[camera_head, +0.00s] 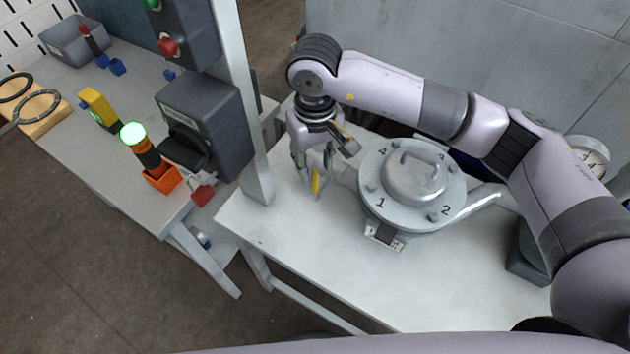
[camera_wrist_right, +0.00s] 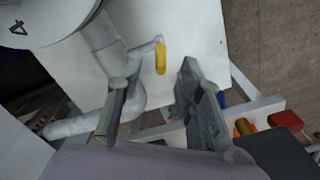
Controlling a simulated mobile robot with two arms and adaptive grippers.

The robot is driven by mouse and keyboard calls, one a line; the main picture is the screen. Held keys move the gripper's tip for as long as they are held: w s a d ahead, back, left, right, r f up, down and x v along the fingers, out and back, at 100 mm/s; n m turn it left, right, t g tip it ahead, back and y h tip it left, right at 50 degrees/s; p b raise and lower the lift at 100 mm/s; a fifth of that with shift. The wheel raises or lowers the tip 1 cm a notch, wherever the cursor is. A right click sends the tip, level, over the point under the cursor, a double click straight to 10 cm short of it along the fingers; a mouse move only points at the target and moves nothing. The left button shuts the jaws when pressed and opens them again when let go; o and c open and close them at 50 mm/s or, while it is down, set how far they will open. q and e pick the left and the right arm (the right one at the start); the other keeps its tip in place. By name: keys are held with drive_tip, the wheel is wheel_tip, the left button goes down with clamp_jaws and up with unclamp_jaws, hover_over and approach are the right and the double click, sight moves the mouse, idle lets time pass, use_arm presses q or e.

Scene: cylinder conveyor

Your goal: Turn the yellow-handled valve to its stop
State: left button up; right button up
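The yellow valve handle (camera_head: 316,182) is beside the left of the flanged grey vessel, near the table's left side. In the right wrist view the yellow handle (camera_wrist_right: 160,58) ends a thin grey lever on a grey pipe. My right gripper (camera_head: 314,168) points down at the handle. In the wrist view its two fingers (camera_wrist_right: 159,78) are apart, with the handle showing in the gap near the tips. Nothing is clamped; I cannot tell whether a finger touches it. The valve body is partly hidden by the gripper in the head view. My left gripper is not in view.
The grey vessel (camera_head: 412,178) with a numbered, bolted lid stands on the white table (camera_head: 310,253). A pale post (camera_head: 246,120) and a dark control box (camera_head: 206,130) stand left of the gripper. A gauge (camera_head: 590,157) is at the right. The table's front is clear.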

sight(315, 188)
wheel_tip(315, 188, down, 9)
drive_tip(key=shift+r+p, duration=0.1)
drive_tip(key=shift+p, duration=0.9)
drive_tip(key=shift+c, duration=0.5)
clamp_jaws()
